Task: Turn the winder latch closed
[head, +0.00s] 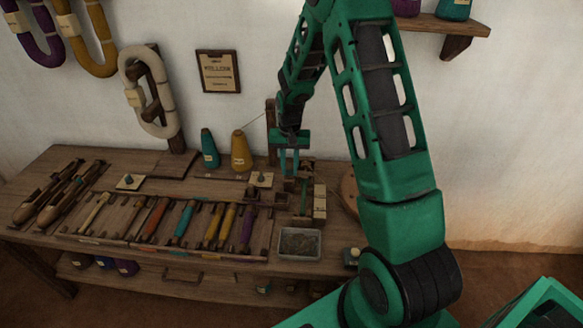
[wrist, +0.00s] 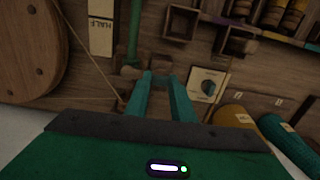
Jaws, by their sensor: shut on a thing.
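The winder stands at the right part of the bench, with a green spindle (head: 303,196) that also shows in the wrist view (wrist: 134,32). My gripper (head: 289,168) reaches down to the winder's back end. I cannot tell the latch's angle.
A plate with a dark knob (wrist: 208,86) lies close right of the fingers in the wrist view. Yellow (head: 241,151) and teal (head: 210,149) cones stand left of my gripper. A metal tray (head: 285,257) and a rack of coloured bobbins (head: 160,257) lie in front.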

